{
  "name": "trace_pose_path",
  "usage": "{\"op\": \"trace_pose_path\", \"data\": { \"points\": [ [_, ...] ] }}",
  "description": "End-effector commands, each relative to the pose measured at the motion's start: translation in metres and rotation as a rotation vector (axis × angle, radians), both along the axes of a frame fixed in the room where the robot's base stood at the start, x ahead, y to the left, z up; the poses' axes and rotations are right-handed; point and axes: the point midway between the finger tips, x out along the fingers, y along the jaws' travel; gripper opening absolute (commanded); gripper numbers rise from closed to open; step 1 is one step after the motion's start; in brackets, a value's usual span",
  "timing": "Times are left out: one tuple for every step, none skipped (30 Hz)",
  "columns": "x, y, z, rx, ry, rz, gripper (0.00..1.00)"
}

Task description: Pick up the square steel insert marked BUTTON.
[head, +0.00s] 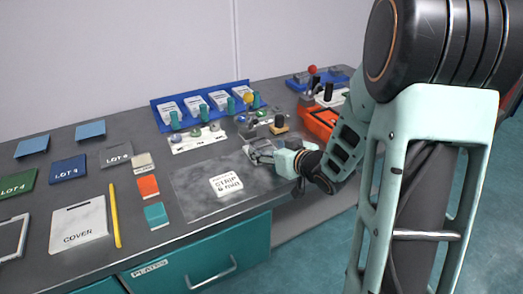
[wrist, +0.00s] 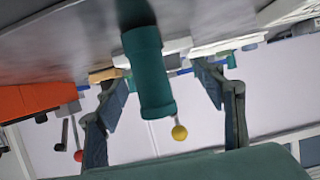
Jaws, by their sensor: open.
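My gripper (head: 258,152) is low over the grey bench, beyond the white lettered card, with its fingers pointing left. In the wrist view my gripper (wrist: 165,105) is open, one finger on each side of a teal cylinder (wrist: 150,75). The cylinder rises from the bench surface in that upside-down view, with a gap to each finger. What it is fixed to is hidden at the picture's edge. I cannot read the word BUTTON anywhere, so I cannot tell which piece is the steel insert.
A blue rack (head: 160,112) with white-labelled pieces and teal posts stands at the back. A white strip (head: 183,147) with knobs lies before it. An orange tray (head: 320,121) is right of my gripper. A white card (head: 226,184) lies on the mat; cover plate (head: 78,224) farther left.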

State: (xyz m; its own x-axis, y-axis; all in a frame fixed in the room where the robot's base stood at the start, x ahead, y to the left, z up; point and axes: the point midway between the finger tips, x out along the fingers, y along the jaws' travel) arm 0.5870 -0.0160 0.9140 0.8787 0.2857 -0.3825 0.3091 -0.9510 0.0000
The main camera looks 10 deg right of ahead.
Motion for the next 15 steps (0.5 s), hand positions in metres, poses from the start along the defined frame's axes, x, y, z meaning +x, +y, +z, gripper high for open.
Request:
{"op": "trace_pose_path", "data": {
  "points": [
    [0.006, 0.003, -0.005, -0.001, 0.002, 0.002, 0.63],
    [0.009, 0.004, -0.006, -0.001, 0.001, 0.001, 0.63],
    [0.013, 0.005, -0.007, -0.001, 0.001, 0.001, 0.63],
    [0.014, 0.005, -0.008, -0.001, 0.001, 0.001, 0.63],
    [0.016, 0.006, -0.008, -0.001, 0.001, 0.001, 0.63],
    [0.016, 0.006, -0.008, -0.001, 0.001, 0.000, 0.63],
    [0.017, 0.006, -0.008, -0.001, 0.000, 0.000, 0.63],
    [0.017, 0.006, -0.008, -0.001, 0.000, 0.000, 0.63],
    [0.017, 0.006, -0.007, -0.001, 0.000, 0.000, 0.63],
    [0.017, 0.006, -0.007, -0.001, 0.000, 0.000, 0.63],
    [0.017, 0.006, -0.007, -0.001, 0.000, 0.000, 0.63],
    [0.016, 0.006, -0.008, -0.001, 0.000, 0.000, 0.63],
    [0.016, 0.006, -0.007, -0.001, 0.000, 0.000, 0.60],
    [0.016, 0.006, -0.007, -0.001, 0.000, -0.001, 0.56],
    [0.016, 0.005, -0.007, -0.002, 0.001, -0.001, 0.52]
  ]
}}
